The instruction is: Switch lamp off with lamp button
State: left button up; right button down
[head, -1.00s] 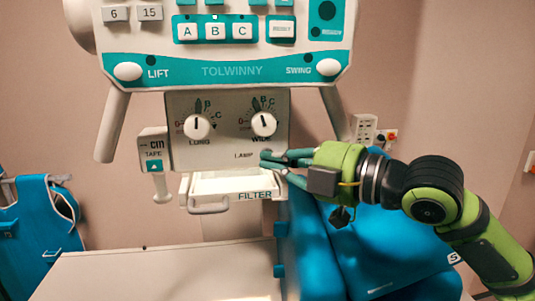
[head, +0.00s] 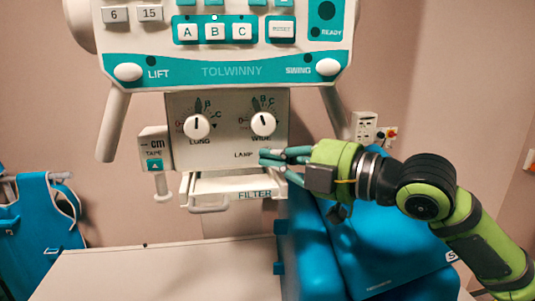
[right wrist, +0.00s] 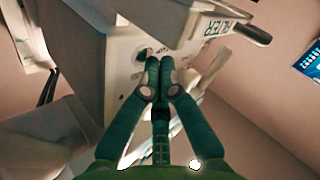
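The control panel (head: 225,125) of the machine carries two dial knobs and a LAMP label (head: 243,155) at its lower right. The lamp button beside that label is hidden behind my fingers in the head view. My right gripper (head: 262,157) has its fingertips at the panel face, just right of the label. In the right wrist view, the two fingers (right wrist: 160,65) are together with nothing visible between them, and their tips are at or very near the panel face. I cannot tell whether they press the button. My left gripper is not in view.
A white filter drawer (head: 230,186) with a handle sticks out below the panel. A blue padded chair (head: 385,255) stands below my right arm. A white table top (head: 160,275) lies in front. A blue apron (head: 40,225) hangs at the left.

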jog(key=shift+s, duration=0.1)
jog(key=shift+s+d, duration=0.15)
jog(key=shift+s, duration=0.55)
jog(key=shift+s, duration=0.1)
jog(key=shift+s+d+b, duration=0.2)
jog(key=shift+s+d, duration=0.05)
jog(key=shift+s, duration=0.95)
jog(key=shift+s+d+b, duration=0.15)
jog(key=shift+s+d, duration=0.1)
jog(key=shift+s, duration=0.9)
